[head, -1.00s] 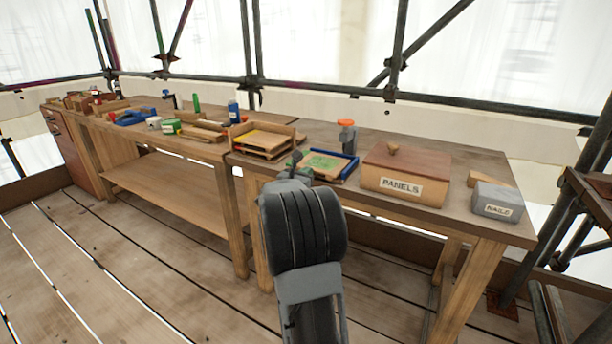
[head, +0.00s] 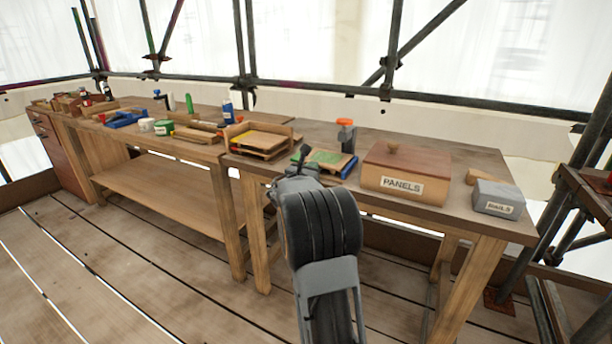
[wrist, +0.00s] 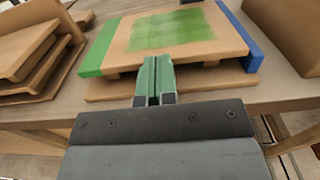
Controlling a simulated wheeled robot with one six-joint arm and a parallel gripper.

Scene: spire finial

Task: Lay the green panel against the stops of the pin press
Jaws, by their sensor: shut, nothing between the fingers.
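The green panel, a wooden board with a green patch (wrist: 172,30), lies flat on the pin press. In the wrist view a green bar (wrist: 98,52) runs along its left side and a blue bar (wrist: 240,36) along its right. Whether the panel touches either bar is unclear. A wooden base (wrist: 100,92) shows below it. My gripper (wrist: 154,66) is shut and empty, its green fingertips at the panel's near edge; contact cannot be told. In the head view the panel (head: 328,157) is partly hidden behind my gripper (head: 302,154).
A lidded box marked PANELS (head: 405,172) stands right of the press, and a grey nails box (head: 497,198) beyond it. A rack with a yellow panel (head: 262,140) stands to the left. An orange-topped object (head: 346,132) is behind. Several tools lie on the left bench.

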